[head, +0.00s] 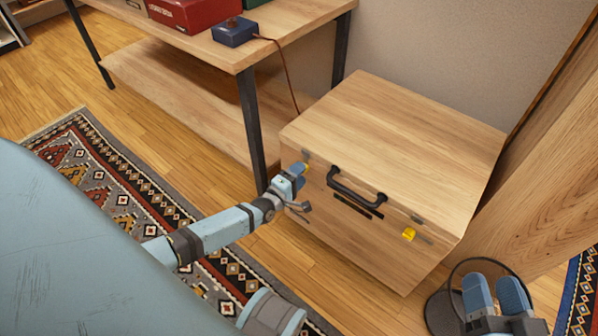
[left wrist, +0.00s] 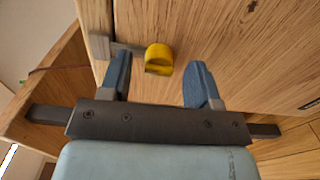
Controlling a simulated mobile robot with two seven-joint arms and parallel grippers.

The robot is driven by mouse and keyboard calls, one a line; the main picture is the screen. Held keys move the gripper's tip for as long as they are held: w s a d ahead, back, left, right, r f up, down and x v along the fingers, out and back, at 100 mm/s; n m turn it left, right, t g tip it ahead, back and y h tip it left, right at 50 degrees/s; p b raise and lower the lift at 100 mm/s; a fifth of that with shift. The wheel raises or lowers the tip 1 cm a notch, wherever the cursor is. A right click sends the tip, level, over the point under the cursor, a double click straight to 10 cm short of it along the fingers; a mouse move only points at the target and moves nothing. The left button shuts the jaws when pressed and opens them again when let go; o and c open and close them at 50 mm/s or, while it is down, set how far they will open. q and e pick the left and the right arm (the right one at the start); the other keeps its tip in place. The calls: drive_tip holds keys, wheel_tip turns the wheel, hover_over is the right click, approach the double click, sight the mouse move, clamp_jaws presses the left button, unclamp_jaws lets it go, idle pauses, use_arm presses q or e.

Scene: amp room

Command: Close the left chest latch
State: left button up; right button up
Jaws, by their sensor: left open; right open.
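The wooden chest (head: 370,245) stands on the floor with its lid (head: 400,130) down. The left latch (head: 305,167) shows as a small yellow bit at my left gripper (head: 298,172), which partly hides it. In the left wrist view the left latch's yellow knob (left wrist: 158,57) lies between the fingertips of my left gripper (left wrist: 160,72), with gaps on both sides. A grey metal plate (left wrist: 99,47) is left of the knob. My left gripper is open and empty. My right gripper (head: 495,285) is open and empty, right of the chest's front.
The chest's front has a black handle (head: 357,190) and a right latch with a yellow knob (head: 408,234). A wooden table (head: 190,35) with a dark leg (head: 250,130) stands left of the chest. A round dark base (head: 440,312) is near my right gripper. A patterned rug (head: 130,185) lies left.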

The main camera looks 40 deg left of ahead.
use_arm(q)
drive_tip(key=s+a+p, duration=0.1)
drive_tip(key=s+p, duration=0.2)
drive_tip(key=s, duration=1)
drive_tip(key=shift+s+p, duration=0.25)
drive_tip(key=shift+p, duration=0.05)
use_arm(e)
drive_tip(key=r, duration=0.2)
drive_tip(key=r+t, duration=0.2)
drive_tip(key=r, duration=0.1)
drive_tip(key=shift+s+d+r+m, duration=0.15)
drive_tip(key=shift+d+r+m, duration=0.1)
drive_tip(key=shift+r+m, duration=0.05)
